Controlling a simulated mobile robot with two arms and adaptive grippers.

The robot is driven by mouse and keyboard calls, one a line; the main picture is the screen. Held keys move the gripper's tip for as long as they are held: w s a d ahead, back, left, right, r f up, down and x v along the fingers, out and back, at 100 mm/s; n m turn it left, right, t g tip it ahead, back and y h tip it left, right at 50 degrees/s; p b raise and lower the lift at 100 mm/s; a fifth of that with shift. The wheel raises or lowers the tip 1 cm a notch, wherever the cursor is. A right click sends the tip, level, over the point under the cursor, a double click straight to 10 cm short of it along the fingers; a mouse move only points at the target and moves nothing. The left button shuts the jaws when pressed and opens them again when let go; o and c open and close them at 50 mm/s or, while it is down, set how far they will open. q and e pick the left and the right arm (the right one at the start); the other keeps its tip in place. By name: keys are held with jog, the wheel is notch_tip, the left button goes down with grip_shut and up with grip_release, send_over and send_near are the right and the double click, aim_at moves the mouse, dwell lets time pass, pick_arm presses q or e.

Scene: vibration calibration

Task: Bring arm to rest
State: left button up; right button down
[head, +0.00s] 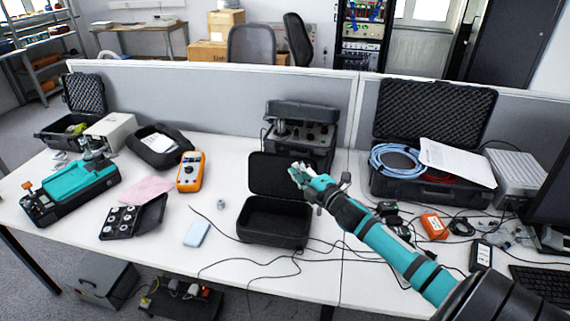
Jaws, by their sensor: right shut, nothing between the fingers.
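My right arm, teal and black, reaches in from the lower right over the white table (225,270). My right gripper (298,172) is at the end of it, shut and empty. In the picture it lies over the right side of an open black case (262,225) whose lid stands up behind. The gripper appears to be above the case; I cannot tell how high. A black calibrator unit (300,130) with knobs stands behind the case. My left gripper is not in view.
An orange multimeter (190,171), a teal device (75,189) and a small dark case (134,217) are on the left. A large open case (412,185) with coiled cables and paper is on the right. A grey partition (220,97) runs behind. Thin cables cross the front.

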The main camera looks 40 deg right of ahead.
jog(key=s+a+f+m+g+h, duration=0.1)
jog(key=s+a+f+m+g, duration=0.7)
jog(key=s+a+f, duration=0.5)
jog(key=s+a+f+m+g+y, duration=0.1)
jog(key=s+a+m+g, duration=0.25)
jog(key=s+a, duration=0.5)
jog(key=s+a+f+m+g+y, duration=0.1)
jog(key=s+a+m+g, duration=0.3)
jog(key=s, duration=0.7)
notch_tip(320, 180, down, 28)
jog(key=s, duration=0.2)
jog(key=s+d+f+g, duration=0.1)
jog(key=s+d+f, duration=0.1)
jog(key=s+f, duration=1.2)
jog(key=shift+s+d+f+n, duration=0.2)
jog(key=shift+s+n, duration=0.25)
jog(key=shift+s, duration=0.55)
